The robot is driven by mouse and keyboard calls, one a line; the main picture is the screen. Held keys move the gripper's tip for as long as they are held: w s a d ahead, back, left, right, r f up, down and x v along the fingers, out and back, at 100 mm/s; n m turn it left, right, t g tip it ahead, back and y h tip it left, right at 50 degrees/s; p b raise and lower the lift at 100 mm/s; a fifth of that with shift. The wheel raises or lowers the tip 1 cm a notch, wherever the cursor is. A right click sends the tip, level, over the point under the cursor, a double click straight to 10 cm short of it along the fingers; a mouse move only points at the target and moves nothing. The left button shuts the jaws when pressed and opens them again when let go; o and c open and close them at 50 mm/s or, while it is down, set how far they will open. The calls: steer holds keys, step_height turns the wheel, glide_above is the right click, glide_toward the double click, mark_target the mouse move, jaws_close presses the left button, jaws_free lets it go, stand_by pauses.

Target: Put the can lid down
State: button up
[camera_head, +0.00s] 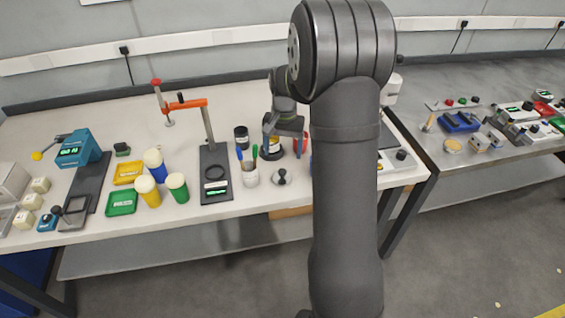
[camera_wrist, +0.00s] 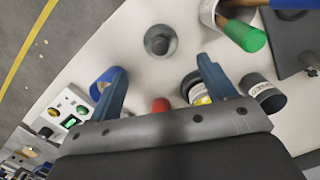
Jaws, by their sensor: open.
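A grey round piece with a raised knob, which looks like the can lid (camera_head: 281,177), lies flat on the white bench near its front edge. It also shows in the wrist view (camera_wrist: 160,41), beyond my fingertips and apart from them. My gripper (camera_wrist: 162,66) is open, with its two blue fingers spread and nothing held between them. In the head view my gripper (camera_head: 290,126) hangs above the bench behind the lid, partly hidden by my arm. A dark can with a yellow and white label (camera_wrist: 194,88) stands near the right finger, partly covered by it.
A white cup (camera_head: 251,177) of coloured-handled tools stands left of the lid. A dark jar (camera_head: 241,138) is behind it. A red object (camera_wrist: 160,105) and a blue round one (camera_wrist: 101,82) are close to my fingers. A black stand (camera_head: 215,188) is farther left.

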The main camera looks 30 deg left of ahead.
mark_target(282, 171)
steer(key=shift+w+r, duration=0.2)
steer(key=shift+r, duration=1.3)
steer(key=shift+f, duration=0.1)
steer(key=f, duration=0.4)
steer(key=s+f, duration=0.1)
steer(key=f, duration=0.7)
steer(key=shift+s+d, duration=0.2)
steer(key=shift+r, duration=2)
steer(key=shift+f, duration=0.1)
